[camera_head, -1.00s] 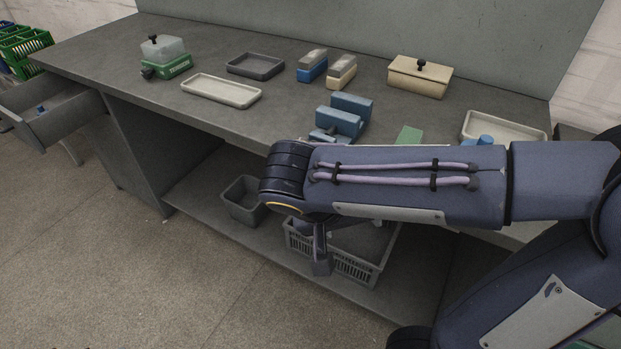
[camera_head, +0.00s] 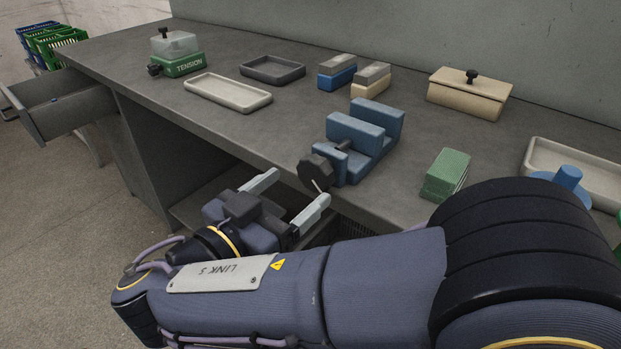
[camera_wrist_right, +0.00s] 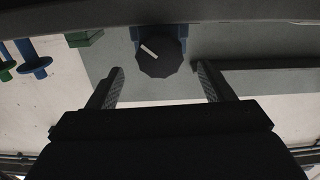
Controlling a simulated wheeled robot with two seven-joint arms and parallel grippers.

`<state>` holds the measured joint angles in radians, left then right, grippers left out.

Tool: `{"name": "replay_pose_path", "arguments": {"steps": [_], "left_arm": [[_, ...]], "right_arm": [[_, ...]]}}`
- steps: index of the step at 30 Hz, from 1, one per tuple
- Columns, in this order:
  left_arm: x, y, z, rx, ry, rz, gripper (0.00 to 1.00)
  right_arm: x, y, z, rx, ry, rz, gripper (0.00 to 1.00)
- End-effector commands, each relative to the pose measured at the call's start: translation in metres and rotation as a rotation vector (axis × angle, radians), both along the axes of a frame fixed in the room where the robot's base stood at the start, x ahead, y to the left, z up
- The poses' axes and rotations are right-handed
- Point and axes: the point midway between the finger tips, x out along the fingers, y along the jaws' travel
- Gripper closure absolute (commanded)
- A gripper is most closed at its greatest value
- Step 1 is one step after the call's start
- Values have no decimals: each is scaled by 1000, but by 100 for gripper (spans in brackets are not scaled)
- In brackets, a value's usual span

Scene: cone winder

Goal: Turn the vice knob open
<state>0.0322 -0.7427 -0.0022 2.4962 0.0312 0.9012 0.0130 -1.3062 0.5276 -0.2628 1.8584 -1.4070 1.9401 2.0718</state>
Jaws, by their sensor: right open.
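The blue vice (camera_head: 352,138) stands at the front edge of the bench, with a gap between its upright jaws. Its dark faceted knob (camera_head: 315,173) faces the front and carries a pale line mark. My right gripper (camera_head: 292,188) is in front of the bench edge, open and empty, a little left of the knob and apart from it. In the right wrist view the knob (camera_wrist_right: 159,57) shows beyond and between the two open fingers (camera_wrist_right: 163,84), its pale mark slanting. My left gripper is not in view.
On the bench are a green block (camera_head: 445,175), a beige lidded box (camera_head: 468,95), a cream tray (camera_head: 228,95), a dark tray (camera_head: 272,70) and a green tension unit (camera_head: 178,62). A drawer (camera_head: 60,112) stands open at left. The floor at left is clear.

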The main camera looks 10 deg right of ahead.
Motion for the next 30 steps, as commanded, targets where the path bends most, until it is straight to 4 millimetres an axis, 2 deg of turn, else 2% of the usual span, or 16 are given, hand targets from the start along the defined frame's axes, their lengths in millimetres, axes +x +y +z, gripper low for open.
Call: {"name": "replay_pose_path", "arguments": {"steps": [3,7,18,28,30], "left_arm": [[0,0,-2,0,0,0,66],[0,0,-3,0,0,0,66],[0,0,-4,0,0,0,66],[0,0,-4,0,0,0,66],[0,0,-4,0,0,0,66]], "right_arm": [[12,-17,-1,0,3,-3,25],[20,-27,-1,2,3,-2,25],[25,-33,0,-1,3,0,25],[25,-32,0,0,4,0,69],[25,-32,0,0,4,0,70]]}}
